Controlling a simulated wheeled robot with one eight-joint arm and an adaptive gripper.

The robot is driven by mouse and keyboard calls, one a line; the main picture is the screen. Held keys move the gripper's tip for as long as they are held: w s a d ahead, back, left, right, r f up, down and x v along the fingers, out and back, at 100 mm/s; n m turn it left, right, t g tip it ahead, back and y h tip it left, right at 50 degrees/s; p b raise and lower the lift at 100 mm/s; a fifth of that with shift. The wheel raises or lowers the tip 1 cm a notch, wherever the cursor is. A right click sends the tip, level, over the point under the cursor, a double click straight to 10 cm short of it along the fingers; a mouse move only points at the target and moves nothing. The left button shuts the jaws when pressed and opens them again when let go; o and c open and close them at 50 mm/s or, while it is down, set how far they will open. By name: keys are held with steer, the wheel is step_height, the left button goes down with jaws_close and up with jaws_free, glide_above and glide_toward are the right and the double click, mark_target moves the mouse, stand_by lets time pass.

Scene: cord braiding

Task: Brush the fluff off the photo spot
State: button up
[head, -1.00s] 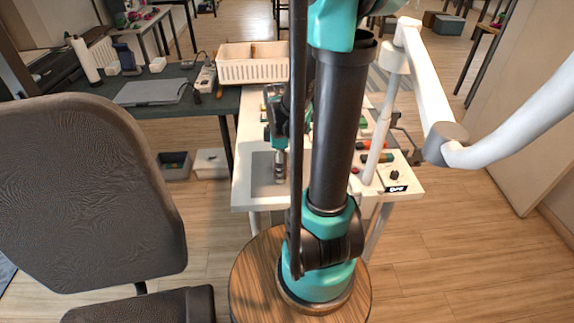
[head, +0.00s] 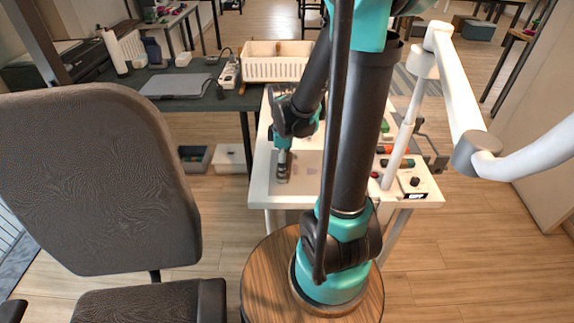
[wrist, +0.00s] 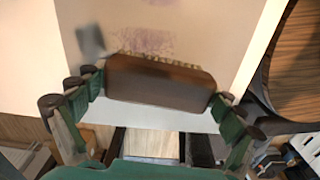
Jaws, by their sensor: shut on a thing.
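My gripper (wrist: 158,95) is shut on a brown brush (wrist: 160,80), with a finger at each end of its block. The brush's pale bristles show along its far edge. Beyond it lies a beige surface (wrist: 205,30), which seems to be the photo spot, with a speckled purple patch (wrist: 147,41) just past the bristles and another smudge at the picture's top edge. In the head view my gripper (head: 282,172) is low over the left part of the white table, beside the beige area (head: 312,166) with faint marks. I cannot tell whether the bristles touch it.
A blurred grey piece (wrist: 90,42) shows left of the purple patch. A white jointed arm (head: 455,95) stands on the table's right side. A white basket (head: 275,62) is on the dark table behind. An office chair (head: 95,180) is at the left.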

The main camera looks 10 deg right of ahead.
steer(key=shift+s+a+f, duration=0.1)
steer(key=shift+s+a, duration=0.05)
steer(key=shift+s, duration=0.5)
steer(key=shift+c, duration=0.6)
steer(key=shift+s+d, duration=0.5)
steer(key=shift+d, duration=1.45)
steer(key=shift+s+d, duration=0.45)
steer(key=shift+d, duration=1.5)
steer(key=shift+s+d, duration=0.5)
steer(key=shift+d, duration=1.45)
steer(key=shift+r, duration=3.05)
steer(key=shift+r, duration=0.15)
steer(key=shift+r, duration=1.35)
steer(key=shift+f, duration=0.1)
